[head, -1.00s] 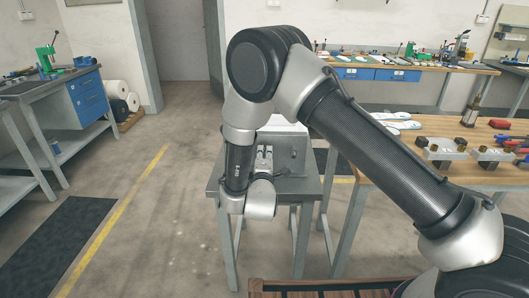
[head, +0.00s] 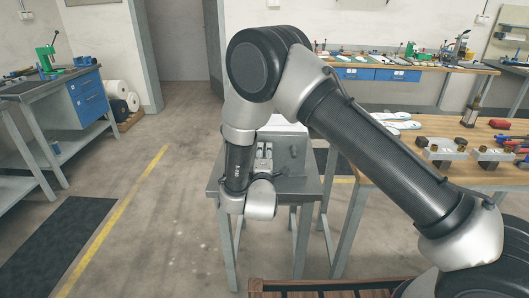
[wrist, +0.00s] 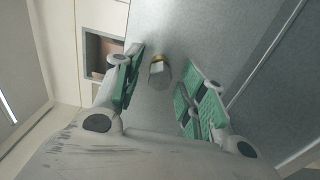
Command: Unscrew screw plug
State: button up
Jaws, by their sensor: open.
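The screw plug (wrist: 158,75) shows in the wrist view as a short grey metal cylinder with a brass-coloured rim on a grey surface. My gripper (wrist: 162,82) is open, with one green-padded finger on each side of the plug. There is a visible gap between the plug and both pads. I cannot tell from this view how far the fingertips are above the surface. In the head view the plug cannot be made out, and my arm hides much of the place around my gripper.
A small grey metal table (head: 303,187) stands under my wrist. A wooden workbench (head: 463,182) to the right carries insoles (head: 397,124) and metal blocks (head: 447,148). In the wrist view a square recess (wrist: 101,51) lies left of the plug.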

jog(key=m, duration=0.5)
jog(key=shift+m, duration=0.4)
jog(key=m, duration=1.8)
grip_shut()
jog(key=n, duration=0.6)
jog(key=shift+s, duration=0.1)
jog(key=shift+s, duration=1.6)
